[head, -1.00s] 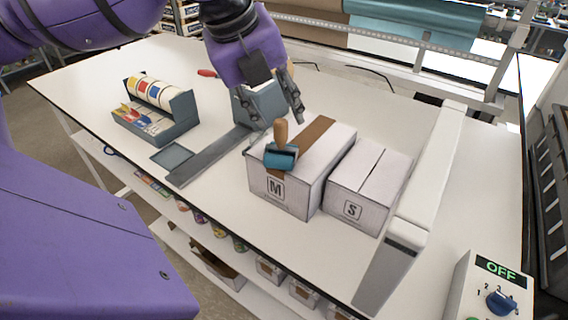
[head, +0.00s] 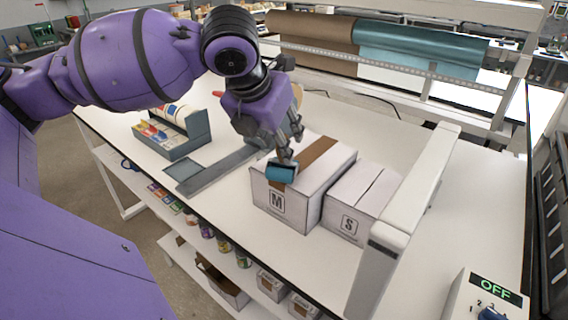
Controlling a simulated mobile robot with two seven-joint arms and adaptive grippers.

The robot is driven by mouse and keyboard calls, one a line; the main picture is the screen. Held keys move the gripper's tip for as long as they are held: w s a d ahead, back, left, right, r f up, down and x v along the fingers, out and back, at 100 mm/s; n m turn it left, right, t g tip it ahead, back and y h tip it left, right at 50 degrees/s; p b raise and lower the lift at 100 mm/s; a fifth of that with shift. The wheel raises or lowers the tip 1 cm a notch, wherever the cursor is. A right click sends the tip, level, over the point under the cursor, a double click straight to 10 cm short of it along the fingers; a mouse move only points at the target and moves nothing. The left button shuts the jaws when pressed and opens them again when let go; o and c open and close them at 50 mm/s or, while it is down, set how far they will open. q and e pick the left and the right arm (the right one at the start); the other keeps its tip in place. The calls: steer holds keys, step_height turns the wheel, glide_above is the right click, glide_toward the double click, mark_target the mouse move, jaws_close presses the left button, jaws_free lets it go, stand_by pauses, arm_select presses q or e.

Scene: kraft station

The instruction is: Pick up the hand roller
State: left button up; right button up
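The hand roller (head: 281,172) has a blue-teal head that rests on the top front edge of the white box marked M (head: 296,208). Its wooden handle, standing up from the head, is mostly hidden by my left gripper. My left gripper (head: 284,152) points down from above, with its fingers at the handle just above the blue head. Whether the fingers are closed on the handle is too small and covered to tell. My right gripper is out of view.
The white box marked S (head: 352,205) stands right of box M. A long white bar (head: 420,185) lies further right. A control box reading OFF (head: 490,297) is at the lower right.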

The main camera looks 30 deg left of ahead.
mark_target(281, 160)
arm_select(q)
steer(key=x, duration=0.3)
steer(key=shift+w+a, duration=0.1)
steer(key=shift+a, duration=0.05)
steer(key=shift+c, duration=0.9)
jaws_close()
steer(key=shift+r, duration=0.15)
